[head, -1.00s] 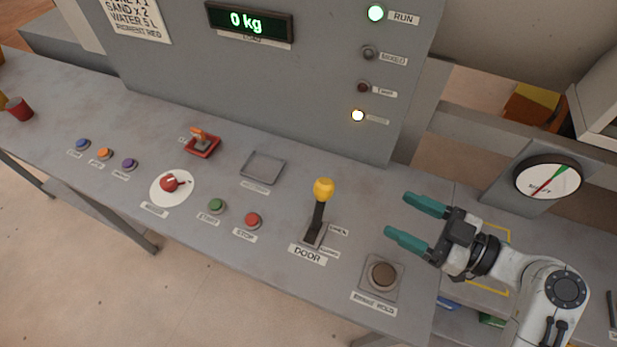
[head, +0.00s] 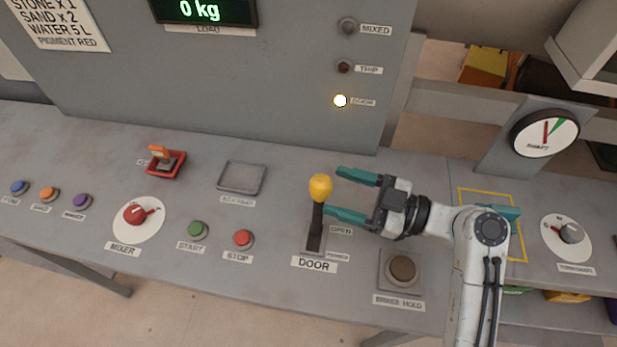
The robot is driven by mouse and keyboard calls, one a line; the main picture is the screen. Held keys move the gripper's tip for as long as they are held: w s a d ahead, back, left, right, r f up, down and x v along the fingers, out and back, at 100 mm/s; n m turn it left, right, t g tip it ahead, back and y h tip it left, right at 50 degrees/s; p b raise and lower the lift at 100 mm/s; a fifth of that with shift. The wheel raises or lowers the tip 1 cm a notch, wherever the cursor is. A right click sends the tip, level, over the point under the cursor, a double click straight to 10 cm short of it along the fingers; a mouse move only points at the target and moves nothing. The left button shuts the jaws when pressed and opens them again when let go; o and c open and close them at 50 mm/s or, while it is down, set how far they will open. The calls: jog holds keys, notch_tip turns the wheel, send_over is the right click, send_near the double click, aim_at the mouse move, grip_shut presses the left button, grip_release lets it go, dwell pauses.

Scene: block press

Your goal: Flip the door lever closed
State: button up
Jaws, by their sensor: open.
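The door lever (head: 317,220) has a yellow knob (head: 321,188) on a black shaft. It stands up from its plate, behind the label DOOR (head: 314,264), with smaller labels OPEN (head: 341,230) and another, too small to read surely, at its right side. My gripper (head: 334,193) is open and empty. Its two teal fingers point left, with their tips just right of the knob and upper shaft. The lower finger's tip is very close to the shaft; I cannot tell whether they touch. The door lamp (head: 340,100) on the panel is lit.
The brake hold button (head: 403,268) is right of the lever. Red stop (head: 243,239) and green start (head: 198,230) buttons, and the mixer dial (head: 137,215), are left. A shallow square tray (head: 241,178) lies behind. A gauge (head: 545,134) stands at right.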

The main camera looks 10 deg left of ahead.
aim_at(311, 183)
jog(key=p+x, duration=0.1)
jog(key=x, duration=0.5)
jog(key=shift+a, duration=0.3)
jog(key=shift+c, duration=0.4)
grip_shut()
